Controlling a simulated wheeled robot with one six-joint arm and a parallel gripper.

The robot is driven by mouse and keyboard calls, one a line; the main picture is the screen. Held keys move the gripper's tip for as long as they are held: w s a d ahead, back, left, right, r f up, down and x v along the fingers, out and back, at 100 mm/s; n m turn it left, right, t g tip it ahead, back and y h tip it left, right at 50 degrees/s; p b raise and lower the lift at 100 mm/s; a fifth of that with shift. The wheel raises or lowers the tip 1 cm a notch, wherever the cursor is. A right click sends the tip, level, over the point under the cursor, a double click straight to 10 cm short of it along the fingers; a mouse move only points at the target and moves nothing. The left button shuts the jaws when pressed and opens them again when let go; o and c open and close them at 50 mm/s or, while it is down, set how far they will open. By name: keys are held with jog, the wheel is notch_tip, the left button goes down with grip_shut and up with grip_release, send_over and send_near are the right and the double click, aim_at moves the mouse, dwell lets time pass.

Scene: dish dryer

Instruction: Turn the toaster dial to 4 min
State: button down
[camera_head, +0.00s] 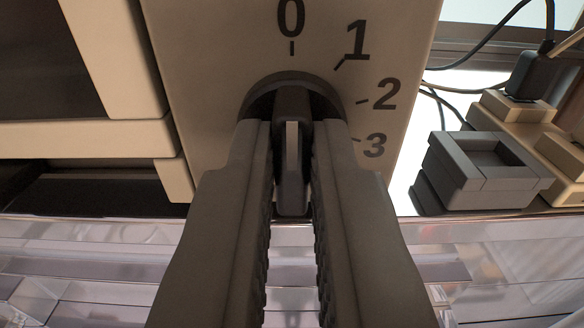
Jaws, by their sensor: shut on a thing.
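The toaster's cream front panel (200,70) fills the upper middle, with the printed marks 0, 1, 2 and 3 around the dial. The dark round dial (291,150) has a raised grip bar with a pale pointer line. The bar stands upright in the picture, roughly in line with the 0 mark; which end is the pointer end is hard to tell. My gripper (292,175) comes from below with its two fingers on either side of the bar, closed on it. The fingers hide the lower part of the dial and any marks beyond 3.
The toaster's door frame and dark window (45,60) are at the left. Clear plastic pieces (90,265) lie below the toaster. At the right are a grey block-shaped object (485,170), beige blocks (520,107) and a black plug (532,75) with cables.

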jog(key=shift+m, duration=0.4)
jog(key=m, duration=0.6)
jog(key=shift+d, duration=0.1)
jog(key=m, duration=0.4)
jog(key=shift+f, duration=0.1)
jog(key=m, duration=0.3)
jog(key=shift+d+f+m, duration=0.1)
jog(key=shift+m, duration=0.3)
jog(key=m, duration=0.7)
jog(key=shift+f, duration=0.15)
jog(key=m, duration=0.7)
jog(key=shift+f, duration=0.15)
